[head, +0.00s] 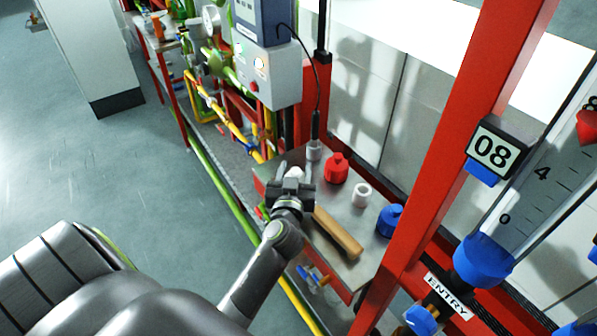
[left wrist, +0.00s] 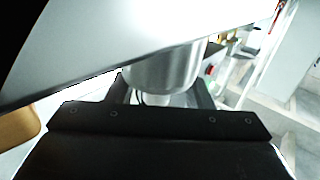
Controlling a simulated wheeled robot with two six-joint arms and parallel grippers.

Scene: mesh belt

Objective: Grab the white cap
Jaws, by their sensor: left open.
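A white piece (head: 295,172), which looks like a white cap, shows just past my left gripper (head: 291,183) on the metal shelf (head: 337,222). The gripper's dark fingers are open with the piece between or just beyond them; contact cannot be told. In the left wrist view, a pale end (left wrist: 163,99) below a silver cylinder (left wrist: 165,72) shows between the fingers, partly hidden by the black gripper body. A second white piece, a short ring-like one (head: 361,194), stands on the shelf to the right, apart from the gripper. My right gripper is not in view.
A red cap (head: 336,168), a blue cap (head: 389,220) and a wooden handle (head: 338,233) are on the shelf. A silver probe (head: 314,150) with a black cable stands close behind the gripper. A red post (head: 455,130) rises at the right.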

